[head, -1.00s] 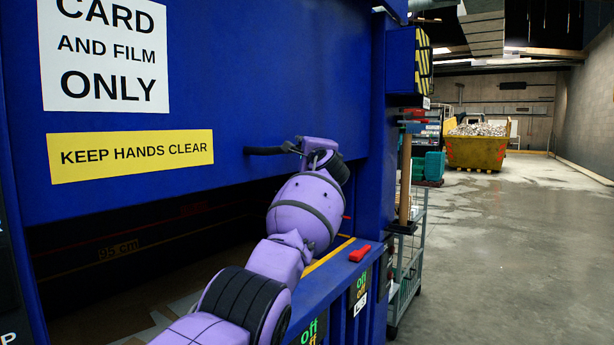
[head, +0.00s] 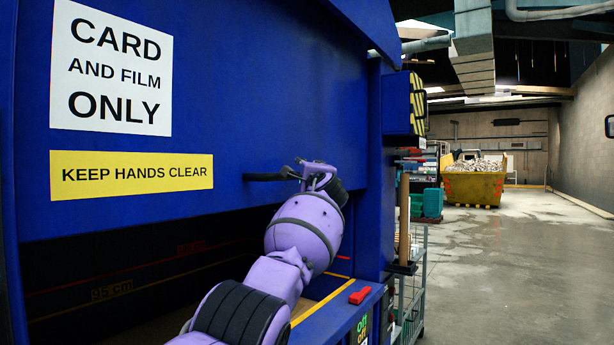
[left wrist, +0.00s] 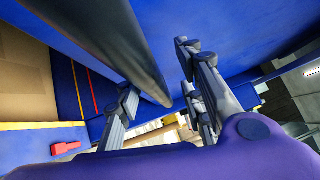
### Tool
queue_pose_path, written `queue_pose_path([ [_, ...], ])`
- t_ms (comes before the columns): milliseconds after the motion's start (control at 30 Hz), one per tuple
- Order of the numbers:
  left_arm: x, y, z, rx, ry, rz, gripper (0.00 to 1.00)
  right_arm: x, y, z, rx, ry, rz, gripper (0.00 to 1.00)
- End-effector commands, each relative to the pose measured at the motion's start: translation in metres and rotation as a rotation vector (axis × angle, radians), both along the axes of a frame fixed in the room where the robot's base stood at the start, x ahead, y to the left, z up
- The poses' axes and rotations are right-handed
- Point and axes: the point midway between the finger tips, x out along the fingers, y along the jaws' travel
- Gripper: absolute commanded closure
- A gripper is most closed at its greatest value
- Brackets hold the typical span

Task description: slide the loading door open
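The blue loading door (head: 240,100) fills the left of the head view, with the dark opening (head: 120,265) showing below its lower edge. A black bar handle (head: 262,177) stands out near the door's lower right. My left gripper (head: 298,173) is at the handle's right part, its purple arm reaching up from below. My right gripper is not in view.
A blue ledge with a red clip-like piece (head: 366,295) lies below the opening. A striped box (head: 418,104), a wooden post (head: 404,218) and a wire cart (head: 411,290) stand right of the door. Open floor (head: 510,270) extends right towards a yellow skip (head: 474,189).

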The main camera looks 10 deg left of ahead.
Motion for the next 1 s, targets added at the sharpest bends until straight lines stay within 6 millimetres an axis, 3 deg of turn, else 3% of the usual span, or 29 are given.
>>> queue_pose_path([
  [467,-0.009,-0.007,-0.006,-0.003,0.001,-0.001,0.64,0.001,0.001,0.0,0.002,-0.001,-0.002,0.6],
  [1000,-0.077,-0.036,-0.015,-0.002,0.0,-0.002,0.64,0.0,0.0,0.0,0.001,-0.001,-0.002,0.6],
])
